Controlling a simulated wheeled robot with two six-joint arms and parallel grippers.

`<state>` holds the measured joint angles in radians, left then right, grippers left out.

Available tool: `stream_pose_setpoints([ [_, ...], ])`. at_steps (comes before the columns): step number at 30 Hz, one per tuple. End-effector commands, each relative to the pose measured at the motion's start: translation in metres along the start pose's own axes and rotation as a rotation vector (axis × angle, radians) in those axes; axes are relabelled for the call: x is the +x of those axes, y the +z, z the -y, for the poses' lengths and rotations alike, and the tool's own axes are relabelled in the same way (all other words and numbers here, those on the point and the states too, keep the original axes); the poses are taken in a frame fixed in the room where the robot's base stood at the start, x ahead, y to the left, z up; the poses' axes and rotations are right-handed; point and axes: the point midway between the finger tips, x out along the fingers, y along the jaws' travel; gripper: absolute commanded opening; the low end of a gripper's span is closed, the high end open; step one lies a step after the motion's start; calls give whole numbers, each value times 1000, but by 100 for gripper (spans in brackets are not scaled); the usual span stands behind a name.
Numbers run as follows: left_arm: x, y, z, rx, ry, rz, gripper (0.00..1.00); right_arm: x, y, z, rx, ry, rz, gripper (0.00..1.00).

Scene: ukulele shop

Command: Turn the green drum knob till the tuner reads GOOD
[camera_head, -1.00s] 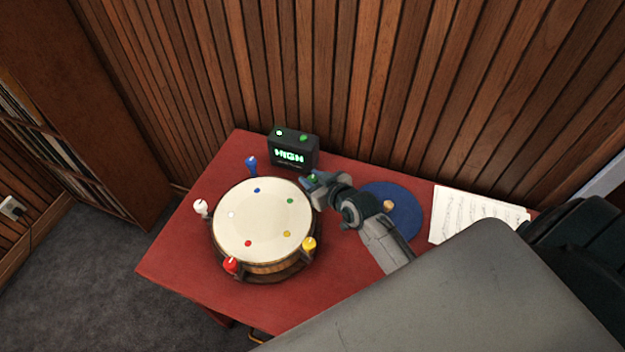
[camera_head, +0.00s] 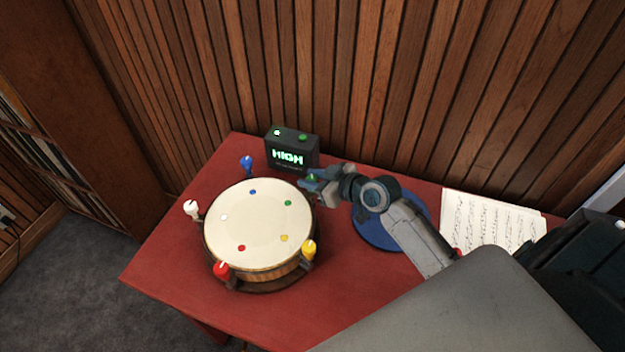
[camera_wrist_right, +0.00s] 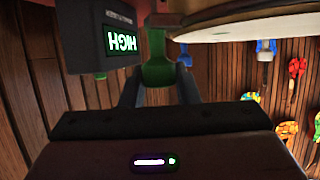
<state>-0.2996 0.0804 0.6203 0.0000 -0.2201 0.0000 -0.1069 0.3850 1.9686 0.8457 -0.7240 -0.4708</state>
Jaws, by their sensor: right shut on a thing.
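The drum (camera_head: 258,222) with a cream head and wooden side stands on the red table. Its green knob (camera_wrist_right: 157,62) is on the drum's right rim, and my right gripper (camera_wrist_right: 158,92) is shut on it. In the head view the right gripper (camera_head: 310,182) comes in from the right and mostly hides the green knob. The tuner (camera_head: 291,150), a dark box behind the drum, reads HIGH in green. Its screen also shows upside down in the right wrist view (camera_wrist_right: 123,41). My left gripper is not in view.
Blue (camera_head: 247,164), white (camera_head: 191,209), red (camera_head: 221,270) and yellow (camera_head: 309,249) knobs stand around the drum. A round blue mat (camera_head: 375,234) lies under my right arm. Sheet music (camera_head: 490,222) lies at the table's right. The red table (camera_head: 165,250) is bare at the left.

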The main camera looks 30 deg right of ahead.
Motion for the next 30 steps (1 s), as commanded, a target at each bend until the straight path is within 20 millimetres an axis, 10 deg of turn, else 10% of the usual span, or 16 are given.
stream_pose_setpoints([
  [4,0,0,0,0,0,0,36,0,0,0,0,1,0,6],
  [5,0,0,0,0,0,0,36,0,0,0,0,1,0,30],
  [8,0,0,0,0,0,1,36,0,0,0,0,1,0,50],
  [20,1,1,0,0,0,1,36,-5,1,-1,-2,2,1,50],
  [30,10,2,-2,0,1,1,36,-51,2,0,-6,1,4,50],
])
